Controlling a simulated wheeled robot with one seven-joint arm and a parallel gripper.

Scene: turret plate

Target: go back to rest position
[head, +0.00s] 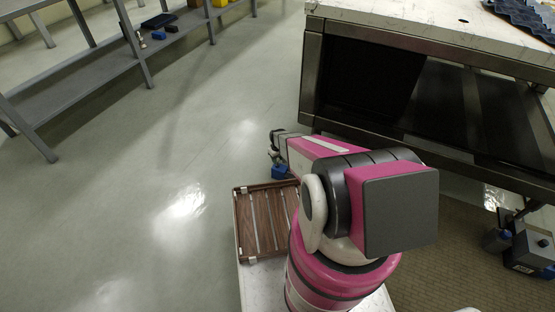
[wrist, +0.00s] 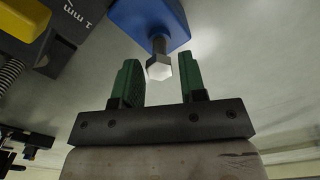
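My gripper shows in the wrist view (wrist: 158,76) with two green fingers standing apart. In the head view, my arm reaches away from me and the gripper end (head: 277,147) is small and partly hidden by my arm. A blue piece (head: 281,172) shows just below that end, over the floor beside the tray.
A wooden slatted tray (head: 244,225) lies left of my arm. A dark-framed table (head: 430,30) stands at the right, close to the arm. Grey shelving (head: 90,80) stands at the upper left. A blue-grey device (head: 535,250) is at the lower right. Open floor (head: 150,190) lies left.

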